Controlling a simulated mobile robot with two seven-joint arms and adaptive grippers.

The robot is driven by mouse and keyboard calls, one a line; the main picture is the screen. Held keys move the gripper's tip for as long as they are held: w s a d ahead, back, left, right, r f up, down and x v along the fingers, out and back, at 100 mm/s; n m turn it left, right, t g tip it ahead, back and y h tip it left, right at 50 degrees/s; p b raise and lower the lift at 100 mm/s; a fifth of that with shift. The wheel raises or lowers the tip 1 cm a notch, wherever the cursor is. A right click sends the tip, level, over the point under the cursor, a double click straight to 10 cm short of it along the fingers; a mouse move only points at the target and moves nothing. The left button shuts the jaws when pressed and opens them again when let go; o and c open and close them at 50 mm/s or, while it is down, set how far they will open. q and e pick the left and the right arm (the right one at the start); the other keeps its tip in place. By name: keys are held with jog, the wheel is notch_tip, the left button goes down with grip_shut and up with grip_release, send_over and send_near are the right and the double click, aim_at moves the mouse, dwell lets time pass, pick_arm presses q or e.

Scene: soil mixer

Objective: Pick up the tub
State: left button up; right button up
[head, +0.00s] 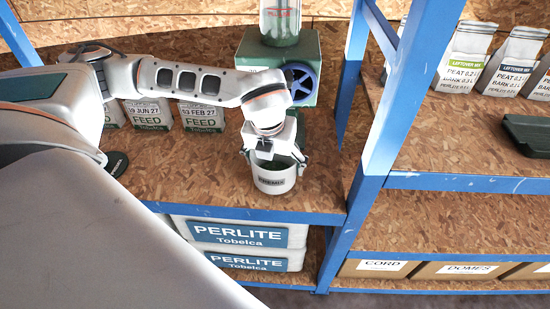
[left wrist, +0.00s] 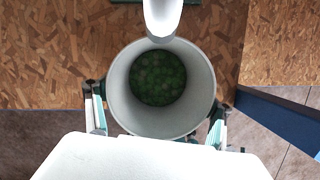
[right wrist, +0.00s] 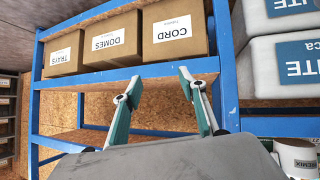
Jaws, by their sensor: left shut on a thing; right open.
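The tub (head: 272,180) is a white round pot with a dark-lettered label, at the front of the wooden shelf in the head view. In the left wrist view the tub (left wrist: 204,82) is seen from above, open, with dark green stuff at its bottom. My left gripper (head: 275,158) is shut on the tub, with a finger at each side of it. I cannot tell whether the tub's base touches the shelf. My right gripper (right wrist: 158,88) is open and empty in front of a blue-framed rack. The tub also shows at the lower right edge of the right wrist view (right wrist: 299,160).
A green machine (head: 308,52) with a blue handwheel (head: 301,83) stands behind the tub. Feed bags (head: 201,117) stand to its left. A blue post (head: 372,165) is close on the right. Perlite packs (head: 245,233) lie below.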

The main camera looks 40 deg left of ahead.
pick_arm(q)
jog(key=s+d+p, duration=0.3)
jog(key=s+d, duration=0.5)
jog(key=s, duration=0.5)
jog(key=shift+p, duration=0.4)
pick_arm(e)
jog(key=shift+s+a+r, duration=0.25)
jog(key=shift+r, duration=0.3)
jog(key=shift+s+a+r, duration=0.25)
jog(key=shift+r, duration=0.25)
pick_arm(q)
jog(key=shift+w, duration=0.1)
pick_arm(e)
jog(key=shift+w, duration=0.1)
